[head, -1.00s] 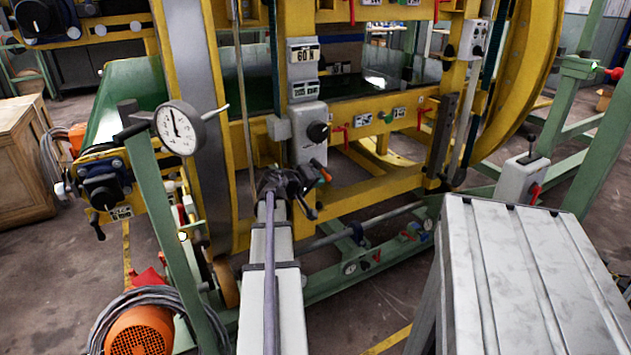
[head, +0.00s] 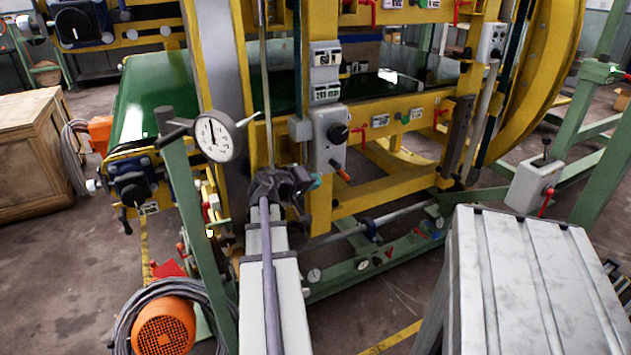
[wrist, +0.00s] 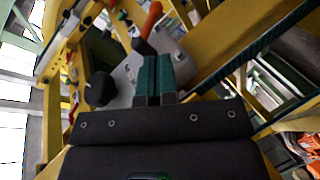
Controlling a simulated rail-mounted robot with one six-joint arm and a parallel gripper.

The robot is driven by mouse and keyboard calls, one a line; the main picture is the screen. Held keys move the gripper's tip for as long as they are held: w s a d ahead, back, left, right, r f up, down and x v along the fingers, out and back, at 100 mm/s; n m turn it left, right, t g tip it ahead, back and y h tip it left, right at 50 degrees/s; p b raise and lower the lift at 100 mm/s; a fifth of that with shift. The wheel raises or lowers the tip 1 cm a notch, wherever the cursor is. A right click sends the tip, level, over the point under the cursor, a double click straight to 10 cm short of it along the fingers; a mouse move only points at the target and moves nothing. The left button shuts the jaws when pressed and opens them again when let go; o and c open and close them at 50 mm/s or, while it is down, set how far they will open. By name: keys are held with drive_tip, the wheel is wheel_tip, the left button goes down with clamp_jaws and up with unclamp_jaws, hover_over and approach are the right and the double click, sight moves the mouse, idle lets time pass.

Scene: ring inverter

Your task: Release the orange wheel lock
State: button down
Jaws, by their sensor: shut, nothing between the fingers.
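A short lever with an orange handle (head: 341,172) sits at the bottom of a grey control box (head: 326,152) on the yellow frame. I take it to be the orange wheel lock. The box also carries a black knob (head: 336,133). In the wrist view the orange handle (wrist: 151,18) lies just beyond my teal fingertips, and the black knob (wrist: 101,89) is left of them. My gripper (head: 315,182) is just left of and slightly below the handle in the head view. Its fingers (wrist: 155,62) are shut together, with nothing between them. I cannot tell whether they touch the lever.
A dial gauge (head: 215,137) on a green post stands left of my arm. A grey ribbed cabinet (head: 520,260) stands at the right front. An orange motor (head: 163,325) with coiled cable sits at the lower left. Yellow frame bars surround the control box.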

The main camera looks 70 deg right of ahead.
sight(340, 170)
wheel_tip(340, 170, down, 18)
drive_tip(key=n+g+h+b, duration=0.4)
drive_tip(key=h+b, duration=0.1)
drive_tip(key=b, duration=2.3)
wheel_tip(340, 170, up, 6)
drive_tip(key=w+a+n+g+h, duration=0.1)
drive_tip(key=n+g+h, duration=0.1)
drive_tip(key=h, duration=0.1)
drive_tip(key=shift+w+a+f+p, duration=0.15)
drive_tip(key=shift+a+p, duration=0.2)
drive_tip(key=shift+p, duration=0.05)
drive_tip(key=p+x, duration=0.7)
drive_tip(key=x, duration=0.7)
drive_tip(key=shift+r+p, duration=0.25)
drive_tip(key=shift+p, duration=0.05)
